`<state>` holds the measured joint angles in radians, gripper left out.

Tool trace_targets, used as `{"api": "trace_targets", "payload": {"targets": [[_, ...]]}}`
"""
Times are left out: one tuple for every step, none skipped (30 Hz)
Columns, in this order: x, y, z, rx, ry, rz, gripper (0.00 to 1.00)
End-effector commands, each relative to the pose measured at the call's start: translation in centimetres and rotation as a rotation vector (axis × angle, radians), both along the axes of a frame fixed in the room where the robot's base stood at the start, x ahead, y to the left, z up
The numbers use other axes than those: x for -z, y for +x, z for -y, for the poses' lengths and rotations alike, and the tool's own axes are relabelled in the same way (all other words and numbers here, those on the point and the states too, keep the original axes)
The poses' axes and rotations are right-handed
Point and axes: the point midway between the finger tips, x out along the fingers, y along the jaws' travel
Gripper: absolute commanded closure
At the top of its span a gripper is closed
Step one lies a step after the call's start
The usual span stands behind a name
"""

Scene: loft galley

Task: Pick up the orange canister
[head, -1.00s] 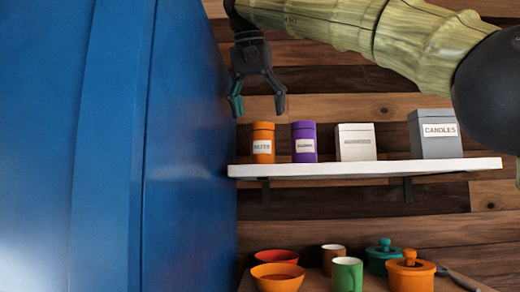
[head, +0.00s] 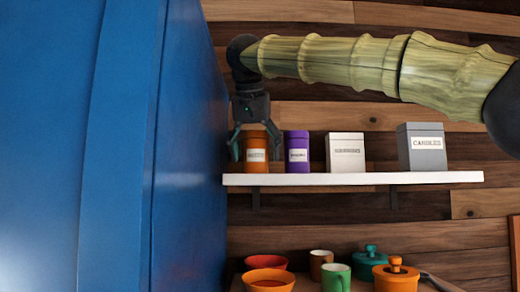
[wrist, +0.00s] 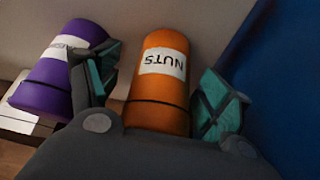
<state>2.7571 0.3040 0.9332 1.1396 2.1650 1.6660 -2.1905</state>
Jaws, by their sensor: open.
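The orange canister (head: 255,147) stands upright at the left end of the white shelf (head: 350,179). In the wrist view the orange canister (wrist: 161,84) carries a white label reading "NUTS". My gripper (head: 256,148) points down over it, with one finger on each side. In the wrist view my gripper's (wrist: 158,98) teal-padded fingers are spread apart on either side of the canister, with the left finger between it and the purple canister (wrist: 62,68). The jaws are open. I cannot tell whether either finger touches the canister.
The purple canister (head: 297,146) stands close on the right, then a white box (head: 345,152) and a grey "CANDLES" box (head: 421,147). A tall blue panel (head: 150,150) is close on the left. Bowls, mugs and pots sit below the shelf.

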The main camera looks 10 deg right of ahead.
Motion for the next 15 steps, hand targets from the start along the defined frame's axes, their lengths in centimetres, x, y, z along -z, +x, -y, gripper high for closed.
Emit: {"api": "trace_targets", "payload": {"targets": [[0.3, 0.3, 0.1, 0.0, -0.001, -0.001, 0.21], [0.6, 0.4, 0.2, 0.0, -0.002, -0.001, 0.21], [0.9, 0.6, 0.3, 0.0, -0.001, -0.001, 0.21], [1.2, 0.7, 0.3, -0.001, 0.0, 0.0, 0.21], [1.3, 0.8, 0.3, -0.001, 0.0, 0.0, 0.21], [1.5, 0.8, 0.3, -0.001, 0.0, 0.0, 0.21], [1.6, 0.9, 0.3, -0.001, 0.0, 0.0, 0.21], [1.7, 0.9, 0.3, -0.001, 0.0, 0.001, 0.21], [1.7, 0.9, 0.3, -0.001, 0.0, 0.001, 0.21], [1.7, 0.9, 0.3, -0.001, 0.0, 0.001, 0.21], [1.7, 0.9, 0.3, -0.001, 0.0, 0.001, 0.21], [1.7, 0.9, 0.3, -0.001, 0.0, 0.001, 0.21], [1.7, 0.9, 0.3, -0.001, 0.0, 0.001, 0.21], [1.7, 0.9, 0.3, -0.001, 0.0, 0.0, 0.21], [1.7, 0.9, 0.3, -0.001, 0.0, 0.0, 0.28]]}}
